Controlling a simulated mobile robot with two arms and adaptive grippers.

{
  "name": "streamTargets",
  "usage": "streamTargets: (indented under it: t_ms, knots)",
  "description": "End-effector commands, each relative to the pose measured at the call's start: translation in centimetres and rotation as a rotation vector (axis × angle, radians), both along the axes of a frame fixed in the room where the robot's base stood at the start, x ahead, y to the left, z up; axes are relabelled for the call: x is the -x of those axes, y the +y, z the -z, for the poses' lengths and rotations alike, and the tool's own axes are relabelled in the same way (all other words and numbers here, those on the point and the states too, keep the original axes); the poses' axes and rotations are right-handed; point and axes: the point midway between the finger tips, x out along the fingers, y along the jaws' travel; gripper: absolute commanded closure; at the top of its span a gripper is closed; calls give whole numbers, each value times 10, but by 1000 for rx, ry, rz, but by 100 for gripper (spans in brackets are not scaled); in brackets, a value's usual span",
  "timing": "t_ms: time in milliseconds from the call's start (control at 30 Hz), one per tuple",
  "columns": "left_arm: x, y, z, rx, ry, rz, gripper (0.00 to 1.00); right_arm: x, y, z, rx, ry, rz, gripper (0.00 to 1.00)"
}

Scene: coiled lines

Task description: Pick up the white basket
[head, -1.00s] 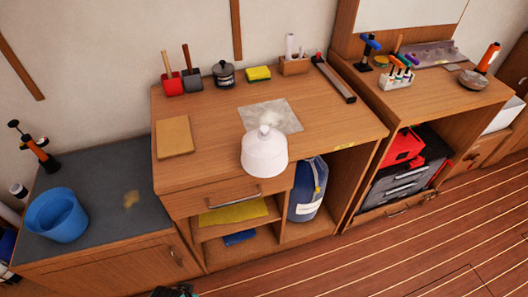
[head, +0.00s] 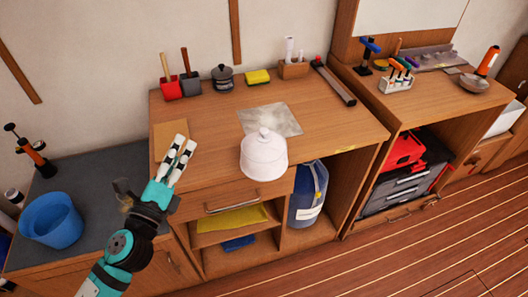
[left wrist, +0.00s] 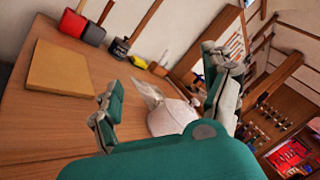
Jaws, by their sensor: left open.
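The white basket (head: 263,157) looks like a rounded white vessel with a domed top and a small knob. It stands upright at the front edge of the middle wooden cabinet's top (head: 215,118). My left gripper (head: 183,148) is open and empty, left of the basket and apart from it, over the cabinet's front left part. In the left wrist view the basket (left wrist: 170,118) shows between and beyond the spread fingers (left wrist: 165,98), its lower part hidden by my gripper's body. My right gripper is not in view.
A tan board (head: 165,140) lies left, partly behind my left gripper. A grey sheet (head: 270,120) lies just behind the basket. Red and dark holders (head: 172,88), a dark pot (head: 222,76) and a yellow sponge (head: 258,76) line the back. The top right of the basket is clear.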

Motion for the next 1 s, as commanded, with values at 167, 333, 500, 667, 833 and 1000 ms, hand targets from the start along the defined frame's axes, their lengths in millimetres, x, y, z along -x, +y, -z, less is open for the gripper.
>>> streamTargets:
  t_ms: [167, 333, 500, 667, 833, 1000]
  knots:
    - [3, -50, 8, -616, -258, 284, 18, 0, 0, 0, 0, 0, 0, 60]
    - [10, -64, 28, -885, -359, 417, 18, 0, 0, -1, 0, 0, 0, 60]
    - [-2, -79, 27, -921, -375, 436, 18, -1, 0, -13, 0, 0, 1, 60]
    - [-26, -105, 26, -917, -374, 435, 18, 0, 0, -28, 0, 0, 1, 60]
    - [-51, -132, 28, -915, -372, 435, 18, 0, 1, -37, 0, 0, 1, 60]
    - [-68, -149, 30, -916, -371, 435, 18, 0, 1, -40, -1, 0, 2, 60]
